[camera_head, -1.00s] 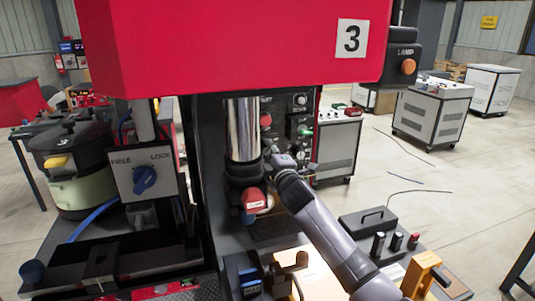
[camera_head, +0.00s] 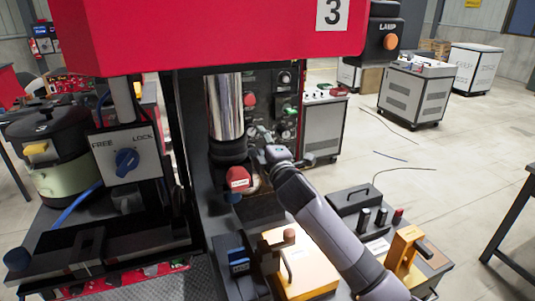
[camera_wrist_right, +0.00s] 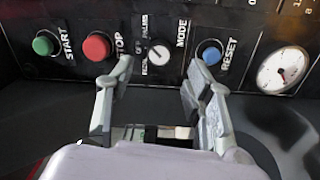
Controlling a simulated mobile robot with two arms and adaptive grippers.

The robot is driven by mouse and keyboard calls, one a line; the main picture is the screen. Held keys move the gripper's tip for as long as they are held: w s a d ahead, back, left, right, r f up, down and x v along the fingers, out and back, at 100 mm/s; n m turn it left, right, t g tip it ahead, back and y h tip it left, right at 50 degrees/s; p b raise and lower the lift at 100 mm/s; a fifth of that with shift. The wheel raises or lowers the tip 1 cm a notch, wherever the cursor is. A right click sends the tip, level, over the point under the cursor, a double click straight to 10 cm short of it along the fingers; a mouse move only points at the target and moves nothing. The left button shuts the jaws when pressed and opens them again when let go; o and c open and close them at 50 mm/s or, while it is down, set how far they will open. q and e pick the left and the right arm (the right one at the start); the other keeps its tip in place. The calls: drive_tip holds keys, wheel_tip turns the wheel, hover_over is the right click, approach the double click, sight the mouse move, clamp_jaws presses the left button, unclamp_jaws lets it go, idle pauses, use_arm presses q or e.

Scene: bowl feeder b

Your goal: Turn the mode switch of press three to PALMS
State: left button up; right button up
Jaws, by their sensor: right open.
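Press three (camera_head: 215,40) is the red machine with a "3" label in the head view. Its dark control panel (camera_head: 285,100) is behind the shiny ram. The wrist view shows the panel close up: the mode switch (camera_wrist_right: 158,52) is a small pale round knob beside the word MODE, with a PALMS label near it. Its exact pointer direction is too small to tell. My right gripper (camera_wrist_right: 152,88) is open and empty, its fingers apart just below the knob in the picture, with the knob between their lines. It shows partly in the head view (camera_head: 262,153). My left gripper is not visible.
In the wrist view, green START (camera_wrist_right: 43,46) and red STOP (camera_wrist_right: 96,46) buttons lie left of the switch. The blue RESET button (camera_wrist_right: 209,52) and a gauge (camera_wrist_right: 282,70) lie right. The ram (camera_head: 225,108) stands left of my right gripper.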

drive_tip(key=shift+v, duration=2.9)
drive_tip(key=shift+f, duration=0.1)
